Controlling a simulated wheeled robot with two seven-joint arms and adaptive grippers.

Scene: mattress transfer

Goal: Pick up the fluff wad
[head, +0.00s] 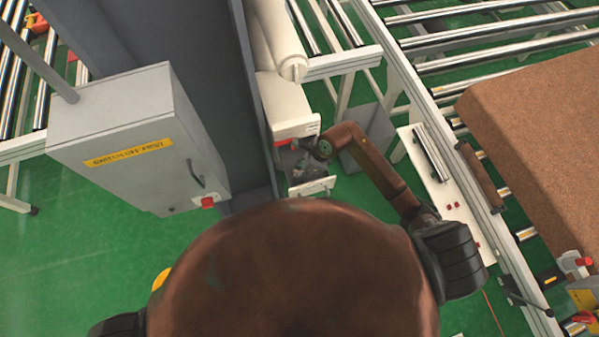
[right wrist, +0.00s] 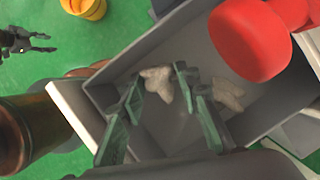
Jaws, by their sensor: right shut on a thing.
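A pale fluff wad (right wrist: 157,82) lies in a grey drawer-like bin (right wrist: 268,112) in the right wrist view. My right gripper (right wrist: 158,84) reaches into the bin, with its green fingers on either side of this wad and shut on it. A second pale wad (right wrist: 228,93) lies to the right, beside the right finger. In the head view my right gripper (head: 290,160) is at the white cabinet (head: 290,108), small and partly hidden, and the wads cannot be made out. My left gripper (right wrist: 40,42) shows small and dark at the upper left of the wrist view, fingers apart and empty.
A red knob-like part (right wrist: 248,42) stands close by the bin in the wrist view. In the head view, a grey control box (head: 130,140) stands left of the column. A roller conveyor with a brown mattress (head: 540,120) is at the right. Green floor is open at lower left.

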